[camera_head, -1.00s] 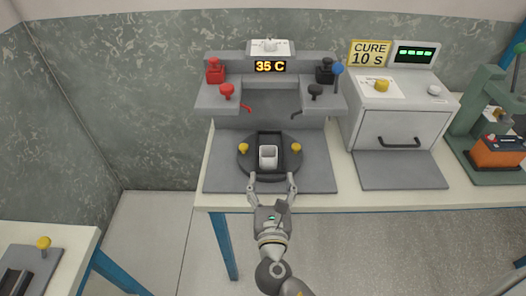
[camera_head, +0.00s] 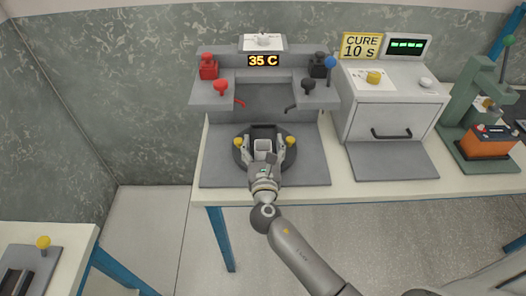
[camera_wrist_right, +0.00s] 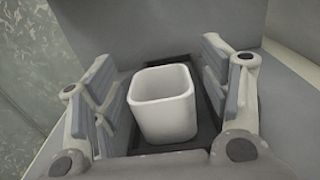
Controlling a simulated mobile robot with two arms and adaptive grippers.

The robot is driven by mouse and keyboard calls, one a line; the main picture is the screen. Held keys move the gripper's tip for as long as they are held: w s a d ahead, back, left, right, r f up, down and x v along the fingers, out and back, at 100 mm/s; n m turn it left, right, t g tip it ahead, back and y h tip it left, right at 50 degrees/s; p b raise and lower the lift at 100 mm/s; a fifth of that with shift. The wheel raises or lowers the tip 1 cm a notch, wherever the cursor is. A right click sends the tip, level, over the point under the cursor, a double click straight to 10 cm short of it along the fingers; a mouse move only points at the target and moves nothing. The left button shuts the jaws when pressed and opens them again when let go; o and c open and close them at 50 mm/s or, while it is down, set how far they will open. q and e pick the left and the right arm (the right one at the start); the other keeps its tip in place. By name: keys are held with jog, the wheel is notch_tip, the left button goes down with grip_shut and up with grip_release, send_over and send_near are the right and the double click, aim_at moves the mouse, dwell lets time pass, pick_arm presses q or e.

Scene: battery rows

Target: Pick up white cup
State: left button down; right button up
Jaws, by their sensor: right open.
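The white cup (camera_head: 262,146) is a small, square, open-topped cup. It stands upright in the dark slot of the round black holder (camera_head: 243,158) on the grey station. My right gripper (camera_head: 264,150) is open, with one finger on each side of the cup. In the right wrist view the cup (camera_wrist_right: 163,103) sits between the two open fingers (camera_wrist_right: 160,95), with a visible gap on both sides. The cup's lower front is partly hidden by the gripper in the head view. My left gripper is not in view.
Yellow knobs (camera_head: 238,142) (camera_head: 291,142) flank the cup on the holder. A cure oven (camera_head: 388,108) stands to the right, with an orange battery (camera_head: 488,143) beyond.

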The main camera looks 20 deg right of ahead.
jog(key=c, duration=1)
